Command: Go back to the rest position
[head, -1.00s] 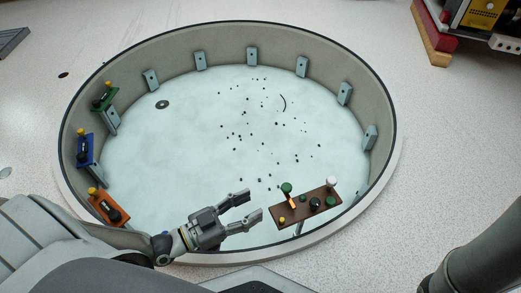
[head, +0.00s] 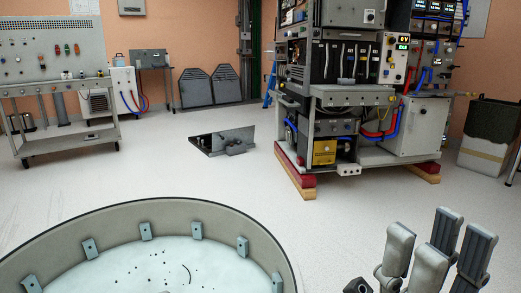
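My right gripper (head: 438,248) stands at the lower right of the head view, with its grey fingers pointing up. The fingers are apart and nothing shows between them. It is to the right of the round pit and clear of its rim. My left gripper is out of view.
The round pit (head: 158,214) with a pale floor and dark bits lies at the lower left. A grey trolley (head: 70,143) stands at the back left. An equipment rack (head: 352,96) on red and wooden blocks stands at the back right.

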